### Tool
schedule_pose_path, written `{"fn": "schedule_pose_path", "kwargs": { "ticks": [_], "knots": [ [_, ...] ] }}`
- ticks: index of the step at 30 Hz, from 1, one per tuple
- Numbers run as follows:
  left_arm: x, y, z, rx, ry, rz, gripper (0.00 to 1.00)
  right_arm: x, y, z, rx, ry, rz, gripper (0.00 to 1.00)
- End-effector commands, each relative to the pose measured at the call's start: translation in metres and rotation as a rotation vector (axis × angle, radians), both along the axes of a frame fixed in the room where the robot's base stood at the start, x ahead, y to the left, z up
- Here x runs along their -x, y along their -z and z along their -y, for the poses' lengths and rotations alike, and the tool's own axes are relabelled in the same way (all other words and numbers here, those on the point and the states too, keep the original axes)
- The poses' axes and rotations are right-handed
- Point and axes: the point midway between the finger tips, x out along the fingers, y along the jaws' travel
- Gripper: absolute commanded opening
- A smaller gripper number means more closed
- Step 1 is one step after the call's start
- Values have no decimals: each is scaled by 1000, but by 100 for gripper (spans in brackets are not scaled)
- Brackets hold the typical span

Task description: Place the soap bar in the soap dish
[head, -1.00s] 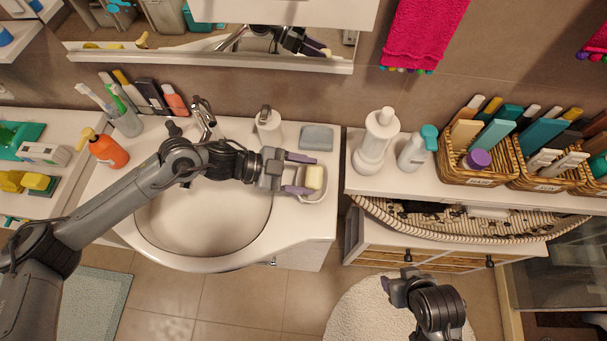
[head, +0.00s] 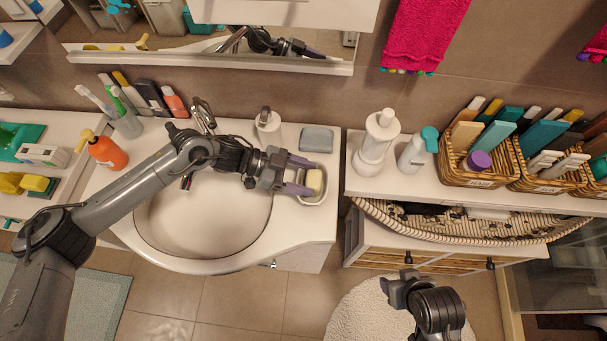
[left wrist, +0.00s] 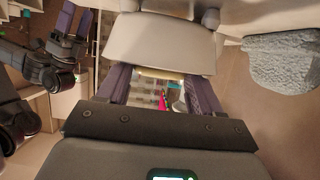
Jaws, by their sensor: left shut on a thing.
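The cream soap bar (head: 314,181) is at the fingertips of my left gripper (head: 304,176), which is shut on it. The white soap dish (head: 314,201) is on the right part of the sink counter, and the bar overlaps it in the head view. I cannot tell whether the bar touches the dish's bottom. In the left wrist view the left gripper's (left wrist: 160,80) two purple fingers are apart, with a pale strip between their tips. My right gripper (head: 393,289) is low over the floor, away from the counter; its jaw opening is unclear.
A grey block (head: 316,139) and a white dispenser (head: 268,126) stand behind the dish. The sink basin (head: 205,225) is under my left arm. A white bottle (head: 376,145) and wicker baskets (head: 480,177) stand on the right shelf. The faucet (head: 204,116) is behind the arm.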

Motion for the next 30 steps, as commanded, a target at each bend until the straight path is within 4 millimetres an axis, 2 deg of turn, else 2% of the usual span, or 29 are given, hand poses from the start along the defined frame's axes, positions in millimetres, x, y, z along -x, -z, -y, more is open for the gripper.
{"fn": "schedule_pose_path", "kwargs": {
  "ticks": [1,3,14,30],
  "knots": [
    [0,1,0,0,0,-1,67,0,1,0,0,0,0,58],
    [0,1,0,0,0,0,76,0,0,0,1,-1,0,58],
    [0,-1,-3,-1,-1,0,76,0,0,2,9,-6,0,58],
    [-3,-26,-63,-1,-1,0,76,0,-3,1,5,-4,0,58]
  ]
}}
